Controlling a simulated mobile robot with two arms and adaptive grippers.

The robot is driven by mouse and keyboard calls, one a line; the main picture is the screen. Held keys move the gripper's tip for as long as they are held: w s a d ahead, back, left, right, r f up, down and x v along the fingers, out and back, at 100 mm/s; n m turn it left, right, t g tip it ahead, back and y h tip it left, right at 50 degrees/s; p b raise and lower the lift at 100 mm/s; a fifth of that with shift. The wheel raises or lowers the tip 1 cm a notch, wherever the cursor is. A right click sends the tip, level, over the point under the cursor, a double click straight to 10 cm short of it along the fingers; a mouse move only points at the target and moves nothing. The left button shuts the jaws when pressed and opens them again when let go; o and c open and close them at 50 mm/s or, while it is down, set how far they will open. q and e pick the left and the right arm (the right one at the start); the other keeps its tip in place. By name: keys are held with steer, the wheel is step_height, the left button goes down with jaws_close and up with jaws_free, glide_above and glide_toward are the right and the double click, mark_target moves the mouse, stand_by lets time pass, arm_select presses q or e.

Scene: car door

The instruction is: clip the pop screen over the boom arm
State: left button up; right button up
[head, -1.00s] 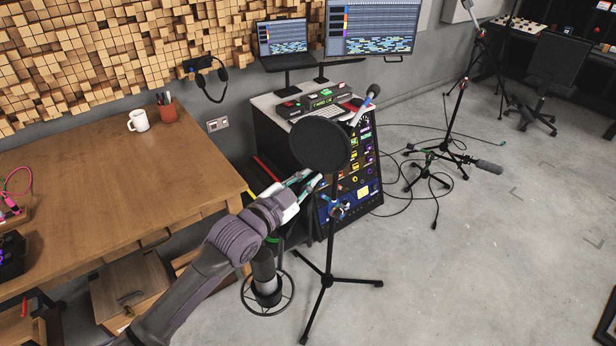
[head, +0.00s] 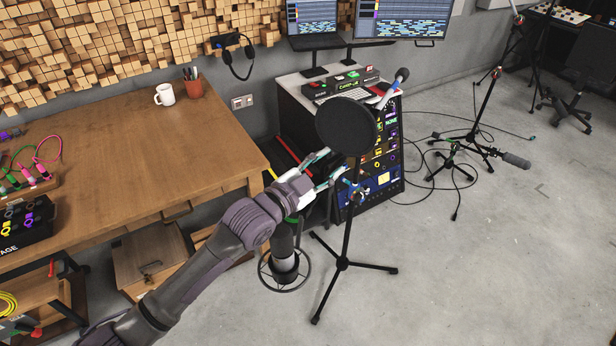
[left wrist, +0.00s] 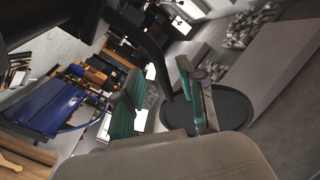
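The pop screen is a round black disc (head: 346,126) in the middle of the head view, above a black stand with tripod legs (head: 343,265). In the left wrist view the disc (left wrist: 235,107) shows behind the right-hand finger. My left gripper (head: 328,170) has its teal-lined fingers apart, just below and left of the disc. Its fingers also show spread in the left wrist view (left wrist: 162,105), with no held thing clear between them. A microphone with a dark head (head: 402,74) shows behind the disc. I cannot make out the boom arm clearly. My right gripper is not in view.
A wooden table (head: 110,150) with a white mug (head: 164,95) stands at the left. An equipment rack (head: 385,150) stands behind the disc. More stands and cables (head: 475,140) are on the floor at the right. The floor at the lower right is clear.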

arm_select(q)
steer(key=v, duration=1)
steer(key=shift+a, duration=0.2)
steer(key=shift+s, duration=0.15)
